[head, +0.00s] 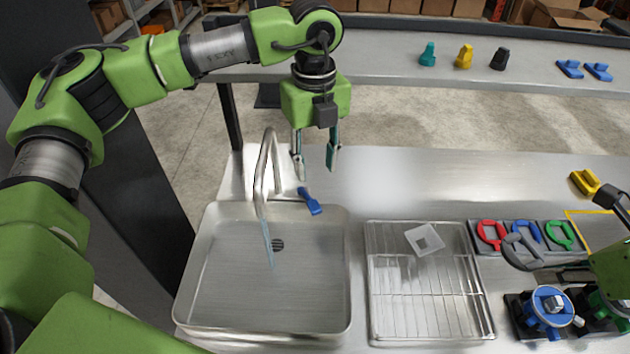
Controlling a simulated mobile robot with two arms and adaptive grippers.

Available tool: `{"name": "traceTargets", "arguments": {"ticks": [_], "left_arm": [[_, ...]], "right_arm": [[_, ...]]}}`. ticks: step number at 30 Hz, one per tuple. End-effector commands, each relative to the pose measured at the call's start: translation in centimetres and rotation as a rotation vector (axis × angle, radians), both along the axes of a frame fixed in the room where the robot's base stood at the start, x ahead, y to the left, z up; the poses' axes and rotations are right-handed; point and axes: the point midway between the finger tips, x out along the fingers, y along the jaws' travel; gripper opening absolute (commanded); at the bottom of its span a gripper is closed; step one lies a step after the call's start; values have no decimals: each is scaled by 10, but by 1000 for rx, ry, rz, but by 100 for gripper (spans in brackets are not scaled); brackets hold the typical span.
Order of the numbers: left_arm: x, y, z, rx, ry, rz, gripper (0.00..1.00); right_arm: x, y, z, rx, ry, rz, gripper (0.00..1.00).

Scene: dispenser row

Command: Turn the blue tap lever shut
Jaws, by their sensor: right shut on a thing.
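The blue tap lever (311,203) lies at the right of the curved metal tap (262,172), pointing toward the lower right. A pale blue stream of water (268,244) runs from the spout into the sink (340,285). My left gripper (316,166) hangs above and behind the lever, fingers pointing down, open and empty, apart from the lever. My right gripper (562,274) is at the right edge, partly cut off.
A wire drying rack (388,308) with a white square piece (424,240) is right of the sink. Red (490,236), blue and green (561,236) rings sit behind my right gripper. A blue-topped device (548,310) stands at the front right. The counter behind the rack is clear.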

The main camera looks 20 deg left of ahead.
Motion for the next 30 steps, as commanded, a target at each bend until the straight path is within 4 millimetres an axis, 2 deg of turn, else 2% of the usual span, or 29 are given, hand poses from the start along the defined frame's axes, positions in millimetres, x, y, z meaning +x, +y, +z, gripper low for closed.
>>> {"name": "traceTargets", "arguments": {"ticks": [4,7,21,24,30], "left_arm": [[0,4,-3,15,-3,6,35],[0,4,-14,15,-2,7,35],[0,3,-100,13,-2,6,35],[0,3,-111,13,-4,6,35],[0,3,-118,12,-6,6,35]], "right_arm": [[0,-1,3,-1,0,-11,0],[0,-1,9,-1,0,-11,0],[0,-1,39,0,0,-10,0],[0,-1,41,1,0,-9,0],[0,-1,42,0,0,-9,0]]}}
